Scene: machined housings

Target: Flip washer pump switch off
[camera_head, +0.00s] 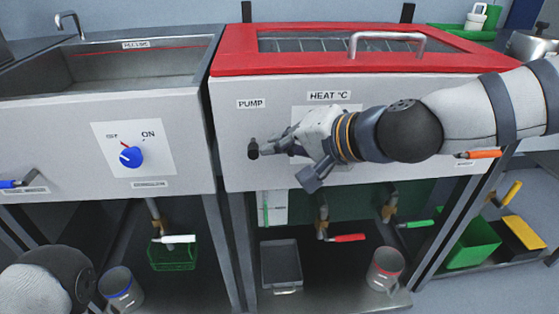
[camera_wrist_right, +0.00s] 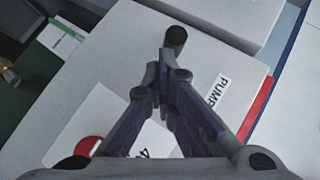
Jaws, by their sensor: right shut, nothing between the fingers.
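The washer pump switch is a black toggle (camera_head: 252,148) on the white front panel of the red-topped washer, below the PUMP label (camera_head: 250,104). In the right wrist view the black toggle tip (camera_wrist_right: 176,38) shows just past my fingertips. My right gripper (camera_head: 270,148) reaches in from the right and is shut and empty, with its fingertips (camera_wrist_right: 165,62) at the toggle. I cannot tell whether they touch it. The switch's base is partly hidden by the fingers. My left gripper is out of the picture; only part of that arm shows at the lower left.
A blue ON/OFF knob (camera_head: 131,157) sits on the neighbouring sink unit at left. The HEAT °C dial is mostly hidden behind my right gripper; a red part (camera_wrist_right: 88,147) shows in the wrist view. Valves with red (camera_head: 349,238) and green (camera_head: 416,224) handles are below the panel.

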